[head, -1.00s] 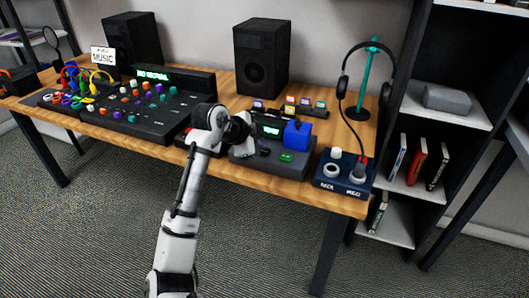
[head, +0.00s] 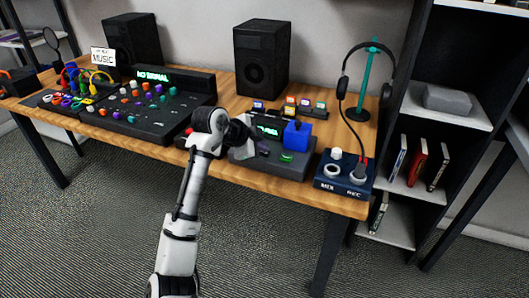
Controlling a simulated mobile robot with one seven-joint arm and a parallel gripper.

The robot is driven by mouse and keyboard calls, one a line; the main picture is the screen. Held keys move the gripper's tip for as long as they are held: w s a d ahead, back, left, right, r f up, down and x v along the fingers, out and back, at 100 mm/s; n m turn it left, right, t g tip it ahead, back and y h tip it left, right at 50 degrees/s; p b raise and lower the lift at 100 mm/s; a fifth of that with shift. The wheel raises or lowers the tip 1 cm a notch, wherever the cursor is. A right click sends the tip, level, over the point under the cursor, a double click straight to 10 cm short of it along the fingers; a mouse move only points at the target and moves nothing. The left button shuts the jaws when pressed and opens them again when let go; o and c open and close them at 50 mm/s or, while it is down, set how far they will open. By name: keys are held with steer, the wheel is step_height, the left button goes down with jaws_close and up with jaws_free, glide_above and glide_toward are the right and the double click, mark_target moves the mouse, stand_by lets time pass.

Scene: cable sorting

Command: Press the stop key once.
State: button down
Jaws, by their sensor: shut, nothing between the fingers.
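A dark grey player (head: 275,169) with a small green-lit display (head: 267,131) sits on the wooden desk, right of centre. A green key (head: 287,157) shows on its front right, and a blue block (head: 297,135) stands on its right side. I cannot make out which key is the stop key; lettering is too small. My gripper (head: 243,151) is over the left part of the player, pointing down, shut and empty. It hides the keys there, and I cannot tell whether its tips touch one.
A black mixer (head: 150,118) with coloured knobs lies to the left. A blue box (head: 343,183) with a plugged red cable is at right. A headphone stand (head: 360,115), small coloured cartridges (head: 290,106) and two speakers (head: 262,60) stand behind. A red button (head: 188,131) shows beside my arm.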

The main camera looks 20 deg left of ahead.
mark_target(261, 154)
steer(key=shift+r, duration=0.1)
steer(key=shift+r+p, duration=0.55)
steer(key=shift+r, duration=0.1)
steer(key=shift+r, duration=0.15)
steer(key=shift+r+p, duration=1.75)
steer(key=shift+r, duration=0.6)
